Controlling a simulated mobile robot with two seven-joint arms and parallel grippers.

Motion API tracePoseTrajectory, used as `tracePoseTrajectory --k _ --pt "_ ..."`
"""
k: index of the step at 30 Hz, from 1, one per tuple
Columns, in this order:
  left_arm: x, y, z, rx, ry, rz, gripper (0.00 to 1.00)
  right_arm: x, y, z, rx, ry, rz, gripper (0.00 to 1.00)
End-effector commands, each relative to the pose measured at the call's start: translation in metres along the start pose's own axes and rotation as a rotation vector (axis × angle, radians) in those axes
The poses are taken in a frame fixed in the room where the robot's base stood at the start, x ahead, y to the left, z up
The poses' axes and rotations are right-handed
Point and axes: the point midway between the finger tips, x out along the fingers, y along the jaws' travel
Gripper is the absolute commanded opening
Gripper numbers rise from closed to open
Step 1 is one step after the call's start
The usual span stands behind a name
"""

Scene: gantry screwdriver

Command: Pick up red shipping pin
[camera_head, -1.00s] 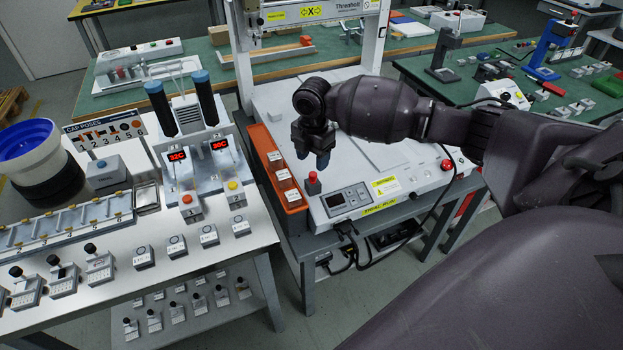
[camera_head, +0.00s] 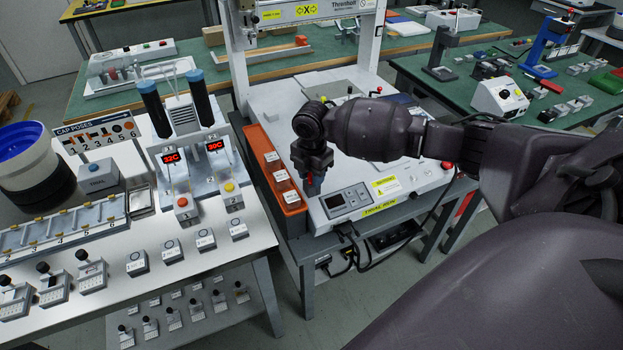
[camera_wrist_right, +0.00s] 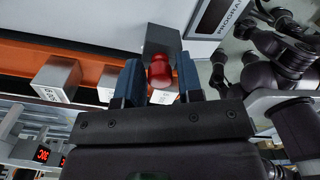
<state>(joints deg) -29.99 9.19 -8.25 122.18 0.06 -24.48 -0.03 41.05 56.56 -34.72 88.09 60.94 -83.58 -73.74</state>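The red shipping pin (camera_wrist_right: 160,71) has a rounded red head and stands at a dark grey block (camera_wrist_right: 162,39) in the right wrist view. My right gripper (camera_wrist_right: 161,78) is open, with one blue finger on each side of the pin and a small gap visible to each. In the head view my right gripper (camera_head: 314,181) points down at the front left of the white gantry machine. Only a bit of red pin (camera_head: 309,181) shows there between the fingers; the rest is hidden. My left gripper is in neither view.
An orange tray (camera_head: 262,178) with several grey labelled blocks lies just left of the gripper. A control panel with a display (camera_head: 346,200) sits close on the right. A white table (camera_head: 215,258) with fixtures stands at the left.

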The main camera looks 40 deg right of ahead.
Motion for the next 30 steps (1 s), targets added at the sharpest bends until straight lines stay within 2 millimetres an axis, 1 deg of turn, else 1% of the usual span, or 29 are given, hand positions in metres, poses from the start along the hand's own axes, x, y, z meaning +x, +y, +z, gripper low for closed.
tracePoseTrajectory --k 1,6,13,17,20,23,30 --pt "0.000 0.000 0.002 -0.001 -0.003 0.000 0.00 0.000 0.000 0.000 0.000 0.000 0.000 0.26" --pt "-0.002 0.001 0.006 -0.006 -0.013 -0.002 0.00 0.000 0.000 0.000 0.000 0.000 0.000 0.01" --pt "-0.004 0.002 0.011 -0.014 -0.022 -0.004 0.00 -0.001 0.000 0.000 0.000 0.000 0.000 0.00" --pt "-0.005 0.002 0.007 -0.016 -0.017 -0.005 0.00 -0.010 0.001 0.000 0.000 -0.001 0.003 0.00" --pt "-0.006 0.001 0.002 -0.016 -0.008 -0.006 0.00 -0.025 0.001 0.001 0.000 -0.002 0.006 0.00" --pt "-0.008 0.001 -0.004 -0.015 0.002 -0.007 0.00 -0.048 0.002 0.001 -0.001 -0.003 0.010 0.00" --pt "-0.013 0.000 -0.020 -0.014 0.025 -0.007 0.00 -0.111 0.001 0.001 -0.001 -0.003 0.009 0.00"
